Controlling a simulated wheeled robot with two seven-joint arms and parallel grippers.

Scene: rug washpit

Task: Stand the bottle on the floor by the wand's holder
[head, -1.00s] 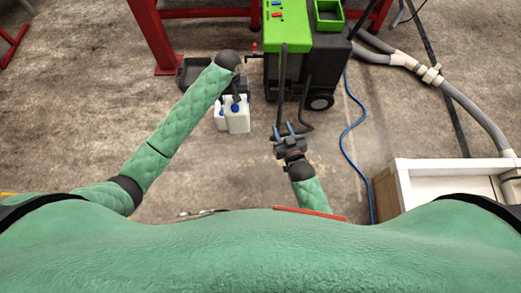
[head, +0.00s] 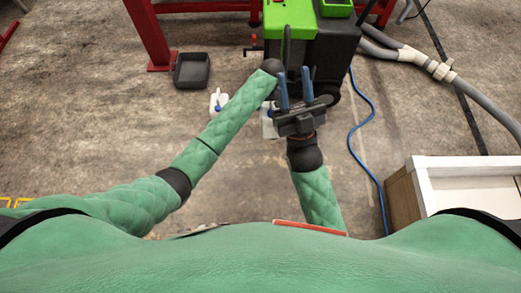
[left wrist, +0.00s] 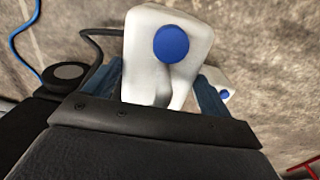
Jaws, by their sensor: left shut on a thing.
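A white bottle with a blue cap (left wrist: 158,90) sits between the blue fingers of my left gripper (left wrist: 160,72) in the left wrist view. My left gripper is shut on it. In the head view the forearm and my right gripper hide most of this bottle (head: 268,129). My right gripper (head: 296,88) is open, its two blue fingers apart with nothing visible between them, just in front of the green and black machine (head: 335,35). I cannot make out the wand or its holder for certain.
A second white bottle (head: 217,102) with a blue cap stands on the floor to the left. A dark tray (head: 191,71) lies behind it. A blue hose (head: 352,140) runs right of the machine; a white-topped box (head: 455,165) stands at right.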

